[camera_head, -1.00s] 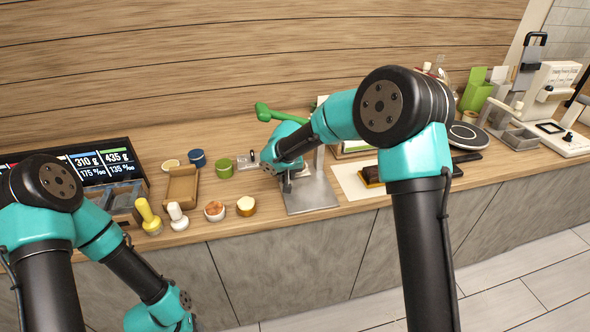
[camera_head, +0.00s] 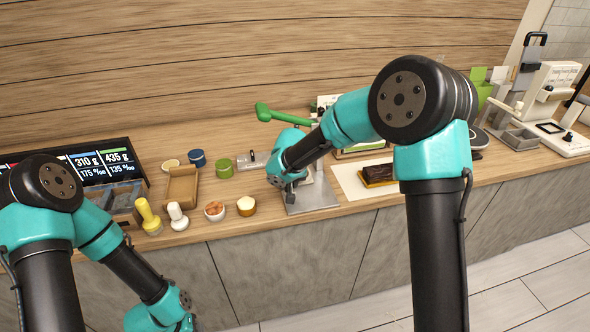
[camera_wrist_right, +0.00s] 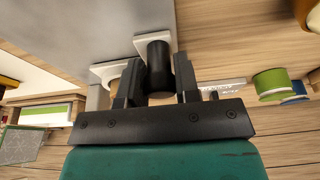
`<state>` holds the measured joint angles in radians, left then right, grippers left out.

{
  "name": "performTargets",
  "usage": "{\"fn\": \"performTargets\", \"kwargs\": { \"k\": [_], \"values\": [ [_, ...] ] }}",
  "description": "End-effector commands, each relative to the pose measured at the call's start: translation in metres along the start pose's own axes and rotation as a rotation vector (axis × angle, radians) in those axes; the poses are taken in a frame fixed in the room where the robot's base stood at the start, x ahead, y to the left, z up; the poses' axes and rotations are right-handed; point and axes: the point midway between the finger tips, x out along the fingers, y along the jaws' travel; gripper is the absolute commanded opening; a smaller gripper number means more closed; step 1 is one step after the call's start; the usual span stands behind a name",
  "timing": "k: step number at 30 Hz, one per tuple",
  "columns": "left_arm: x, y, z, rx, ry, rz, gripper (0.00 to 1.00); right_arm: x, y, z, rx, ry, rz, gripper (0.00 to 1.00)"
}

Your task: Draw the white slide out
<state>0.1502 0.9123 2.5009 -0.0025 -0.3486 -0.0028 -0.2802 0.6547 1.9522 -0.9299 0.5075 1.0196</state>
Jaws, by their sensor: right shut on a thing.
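A press with a green lever (camera_head: 280,115) stands on a grey metal base plate (camera_head: 316,196) on the counter. In the right wrist view, the white slide (camera_wrist_right: 152,41) shows as a small pale end piece with a black knob (camera_wrist_right: 159,66). My right gripper (camera_wrist_right: 158,84) has its fingers on either side of this knob and is shut on it. Another white piece (camera_wrist_right: 107,71) shows beside it. In the head view my right gripper (camera_head: 289,188) is at the press's front left, and the slide is hidden there. My left arm hangs low at the left; its gripper is outside the picture.
A grey metal piece (camera_head: 252,161) lies close left.

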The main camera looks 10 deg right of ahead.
Motion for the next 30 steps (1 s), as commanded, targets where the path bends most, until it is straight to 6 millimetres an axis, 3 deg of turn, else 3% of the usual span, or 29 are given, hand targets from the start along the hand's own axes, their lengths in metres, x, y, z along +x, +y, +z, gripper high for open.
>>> {"fn": "performTargets", "kwargs": {
  "k": [30],
  "values": [
    [0.000,0.000,0.000,0.000,0.000,0.000,0.43,-0.015,0.000,0.045,-0.002,0.001,-0.001,0.18]
  ]
}}
